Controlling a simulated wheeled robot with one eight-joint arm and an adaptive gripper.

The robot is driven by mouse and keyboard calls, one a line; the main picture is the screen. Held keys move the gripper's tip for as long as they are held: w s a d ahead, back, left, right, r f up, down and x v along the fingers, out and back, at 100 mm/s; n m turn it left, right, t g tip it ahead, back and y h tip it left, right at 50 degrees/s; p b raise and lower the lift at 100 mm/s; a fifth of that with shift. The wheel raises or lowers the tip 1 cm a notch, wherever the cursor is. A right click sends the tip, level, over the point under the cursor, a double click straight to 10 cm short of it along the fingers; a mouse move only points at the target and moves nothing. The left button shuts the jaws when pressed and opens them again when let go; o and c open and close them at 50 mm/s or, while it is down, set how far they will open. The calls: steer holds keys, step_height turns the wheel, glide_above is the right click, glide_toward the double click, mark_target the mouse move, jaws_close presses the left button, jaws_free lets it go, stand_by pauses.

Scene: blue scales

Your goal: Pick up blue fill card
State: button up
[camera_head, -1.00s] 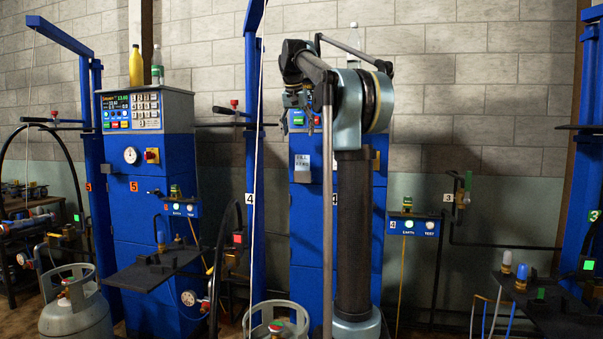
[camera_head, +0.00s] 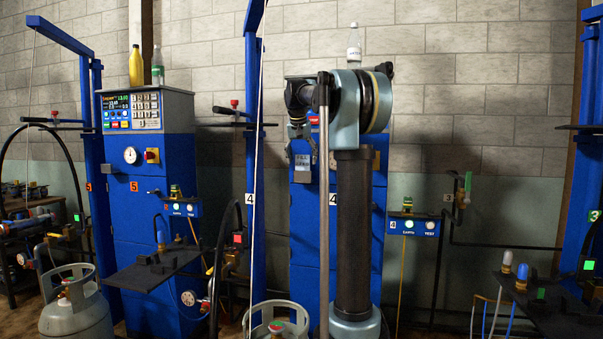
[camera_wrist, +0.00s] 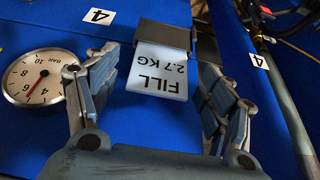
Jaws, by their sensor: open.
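The fill card (camera_wrist: 157,82), a pale card reading "FILL 2.7 KG", appears upside down in the wrist view. Its top in that view sits in a grey metal holder (camera_wrist: 205,48) on the blue panel. In the head view the card (camera_head: 303,161) is on the front of the blue cabinet marked 4. My gripper (camera_wrist: 155,65) is open, with one finger on each side of the card and gaps between. In the head view my gripper (camera_head: 303,140) hangs down at the card, its fingers partly overlapping it. Contact with the card is not visible.
A round pressure gauge (camera_wrist: 38,78) is on the panel beside my left finger in the wrist view. A blue post (camera_head: 252,150) rises left of my arm, and a grey gas cylinder (camera_head: 278,322) stands below.

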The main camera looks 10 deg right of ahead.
steer(key=shift+w+f, duration=0.15)
steer(key=shift+f, duration=0.15)
steer(key=shift+c, duration=0.2)
steer(key=c, duration=1)
steer(key=shift+o, duration=0.2)
